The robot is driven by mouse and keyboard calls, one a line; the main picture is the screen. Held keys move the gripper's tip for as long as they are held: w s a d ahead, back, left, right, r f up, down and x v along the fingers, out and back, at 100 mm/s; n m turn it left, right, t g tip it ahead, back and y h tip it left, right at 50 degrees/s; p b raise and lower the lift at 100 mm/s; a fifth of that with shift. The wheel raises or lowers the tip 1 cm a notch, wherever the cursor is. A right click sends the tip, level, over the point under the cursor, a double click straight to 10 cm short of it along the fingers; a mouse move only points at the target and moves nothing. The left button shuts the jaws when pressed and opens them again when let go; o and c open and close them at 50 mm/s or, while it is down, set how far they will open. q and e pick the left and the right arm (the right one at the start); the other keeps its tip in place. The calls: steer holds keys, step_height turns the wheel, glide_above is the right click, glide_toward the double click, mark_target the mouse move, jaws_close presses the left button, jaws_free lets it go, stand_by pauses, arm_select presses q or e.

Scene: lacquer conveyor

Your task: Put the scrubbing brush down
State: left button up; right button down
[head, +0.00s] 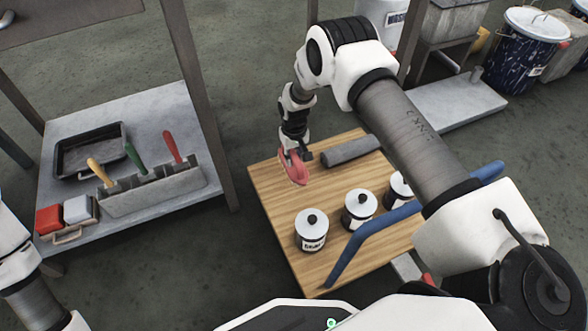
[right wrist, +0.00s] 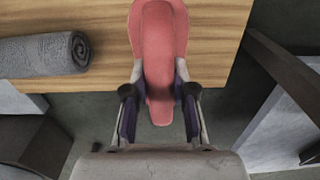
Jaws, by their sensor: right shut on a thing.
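The scrubbing brush (head: 297,172) is pinkish red and long, with a rounded end. My right gripper (head: 294,152) is shut on it, at the far left part of the wooden table (head: 275,205). In the right wrist view the brush (right wrist: 158,45) sits between the two fingers (right wrist: 159,108), its far end over the wood and its near end past the table edge. I cannot tell whether it touches the wood. Its bristles are hidden. Part of my left arm shows at the left edge of the head view; its gripper is out of frame.
A grey rolled towel (head: 351,151) lies beside the brush; it also shows in the right wrist view (right wrist: 40,55). Three white lidded jars (head: 311,232) and a blue bar (head: 375,222) are nearer. A side shelf (head: 185,95) holds a tray and a tool caddy (head: 150,195).

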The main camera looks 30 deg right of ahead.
step_height(320, 180, down, 3)
steer(key=shift+f+b, duration=0.15)
steer(key=shift+b, duration=0.35)
steer(key=shift+r, duration=0.2)
arm_select(q)
steer(key=shift+f, duration=0.85)
arm_select(e)
steer(key=shift+f, duration=0.1)
steer(key=c, duration=1.4)
jaws_free()
steer(key=shift+f, duration=0.15)
steer(key=o, duration=0.4)
steer(key=shift+o, duration=0.2)
arm_select(q)
step_height(320, 180, up, 6)
steer(key=p, duration=0.6)
steer(key=shift+r+p, duration=0.2)
steer(key=shift+p, duration=0.1)
arm_select(e)
step_height(320, 180, up, 12)
steer(key=shift+r, duration=0.25)
